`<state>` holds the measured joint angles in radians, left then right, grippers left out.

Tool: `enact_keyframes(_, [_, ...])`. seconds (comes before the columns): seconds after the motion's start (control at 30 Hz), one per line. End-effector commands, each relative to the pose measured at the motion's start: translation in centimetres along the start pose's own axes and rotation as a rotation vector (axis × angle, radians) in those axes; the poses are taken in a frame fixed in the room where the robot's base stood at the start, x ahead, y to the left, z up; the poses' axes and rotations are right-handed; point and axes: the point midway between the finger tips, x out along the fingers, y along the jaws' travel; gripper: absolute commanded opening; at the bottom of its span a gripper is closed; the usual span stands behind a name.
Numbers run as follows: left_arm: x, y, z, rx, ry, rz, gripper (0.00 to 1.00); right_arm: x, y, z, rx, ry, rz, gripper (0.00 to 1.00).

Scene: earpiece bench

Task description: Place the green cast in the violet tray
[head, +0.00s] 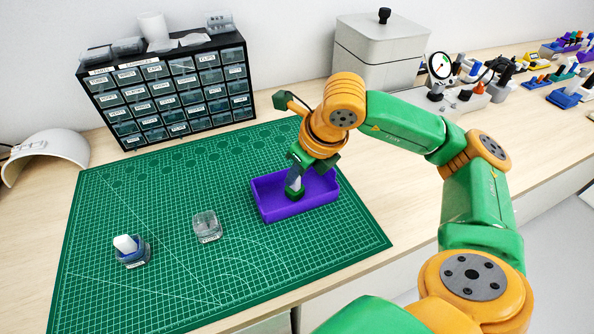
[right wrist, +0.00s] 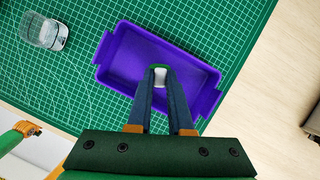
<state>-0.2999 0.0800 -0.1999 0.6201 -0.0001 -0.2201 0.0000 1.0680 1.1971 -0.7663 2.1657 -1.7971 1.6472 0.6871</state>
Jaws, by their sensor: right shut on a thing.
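The violet tray (head: 318,203) lies on the green cutting mat, right of its middle. In the right wrist view the tray (right wrist: 118,72) surrounds the fingertips (right wrist: 160,78). The fingers are shut on a small piece, taken as the green cast (right wrist: 160,70), which shows a green edge and a pale face. The fingers hide most of it. Whether it touches the tray floor I cannot tell. My left gripper is not in view.
A clear glass jar (head: 207,227) stands left of the tray. A jar with blue content and a white piece (head: 127,245) stands farther left. A drawer cabinet (head: 170,95) and a grey box (head: 385,50) stand behind. The mat's front is clear.

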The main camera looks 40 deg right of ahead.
Motion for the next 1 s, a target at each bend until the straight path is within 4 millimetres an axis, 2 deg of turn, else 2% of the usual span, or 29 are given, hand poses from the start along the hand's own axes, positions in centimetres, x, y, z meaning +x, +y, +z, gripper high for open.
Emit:
enact_keyframes(0.03, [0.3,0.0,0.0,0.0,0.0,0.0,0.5,0.2,0.0,-0.1,0.0,0.0,0.0,0.21])
enact_keyframes(0.13, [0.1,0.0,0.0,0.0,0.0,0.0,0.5,0.1,0.0,0.0,0.0,0.0,0.0,0.48])
enact_keyframes(0.4, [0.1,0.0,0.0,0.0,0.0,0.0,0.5,0.0,0.0,0.0,0.0,0.0,0.001,0.49])
enact_keyframes(0.53, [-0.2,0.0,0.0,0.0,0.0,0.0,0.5,-1.0,0.0,0.2,0.001,-0.004,0.001,0.49])
enact_keyframes(0.67, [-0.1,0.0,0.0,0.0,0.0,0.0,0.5,-4.0,0.0,0.3,-0.001,-0.008,0.001,0.49])
enact_keyframes(0.83, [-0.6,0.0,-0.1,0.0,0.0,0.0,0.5,-8.8,0.1,0.3,-0.002,-0.007,0.002,0.49])
enact_keyframes(1.0, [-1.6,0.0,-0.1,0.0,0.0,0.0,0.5,-11.9,0.0,0.3,-0.001,-0.003,0.0,0.49])
